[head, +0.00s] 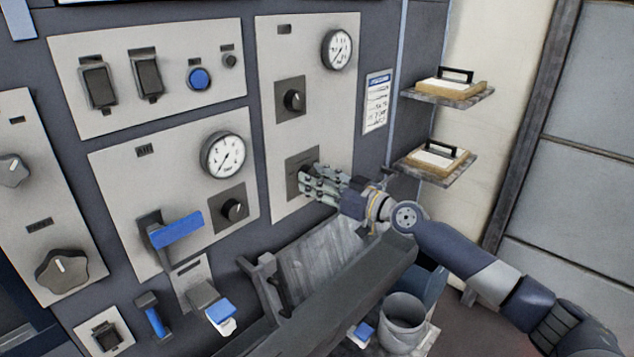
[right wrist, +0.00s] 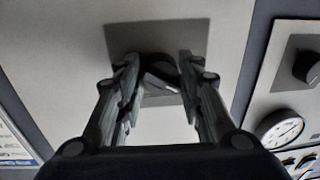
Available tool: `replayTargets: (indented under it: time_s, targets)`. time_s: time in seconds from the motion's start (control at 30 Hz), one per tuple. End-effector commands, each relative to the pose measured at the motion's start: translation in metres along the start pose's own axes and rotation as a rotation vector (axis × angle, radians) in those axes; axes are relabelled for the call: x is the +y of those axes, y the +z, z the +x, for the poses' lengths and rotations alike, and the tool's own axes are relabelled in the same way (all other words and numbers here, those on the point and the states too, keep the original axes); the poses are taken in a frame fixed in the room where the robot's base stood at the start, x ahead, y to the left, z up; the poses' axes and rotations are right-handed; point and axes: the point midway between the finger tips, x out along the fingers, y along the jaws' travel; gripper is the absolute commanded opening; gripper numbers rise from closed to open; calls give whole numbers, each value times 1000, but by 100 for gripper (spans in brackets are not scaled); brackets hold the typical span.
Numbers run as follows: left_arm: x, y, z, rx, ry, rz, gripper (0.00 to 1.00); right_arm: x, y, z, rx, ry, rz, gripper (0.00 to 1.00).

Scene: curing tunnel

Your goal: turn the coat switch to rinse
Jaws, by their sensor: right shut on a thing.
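My right gripper (head: 306,183) reaches in from the right to the lower part of the tall grey panel (head: 285,130). Its fingers are shut on a dark rotary switch, which they hide in the head view. In the right wrist view the switch knob (right wrist: 160,76) sits between the two fingers of the gripper (right wrist: 158,66), on a dark square plate (right wrist: 122,38). A light pointer line shows on the knob. The lettering around it is too small to read, so I cannot tell which position it points to. My left gripper is not in view.
Another rotary knob (head: 293,100) and a gauge (head: 338,48) sit higher on the same panel. A blue-handled lever (head: 178,230) sticks out at left. A grey trough (head: 330,290) and a bucket (head: 402,318) stand below my right arm. Two small shelves (head: 448,95) (head: 436,168) jut out at right.

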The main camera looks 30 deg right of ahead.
Motion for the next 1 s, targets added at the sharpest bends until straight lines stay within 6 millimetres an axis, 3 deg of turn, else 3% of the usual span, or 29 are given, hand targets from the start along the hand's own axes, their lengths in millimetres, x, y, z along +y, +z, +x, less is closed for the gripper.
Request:
replayTargets:
  time_s: [0.43,1.0]
  targets:
    - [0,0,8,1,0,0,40,-1,0,0,30,6,412,10]
    - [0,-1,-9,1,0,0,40,-4,-3,0,66,13,955,10]
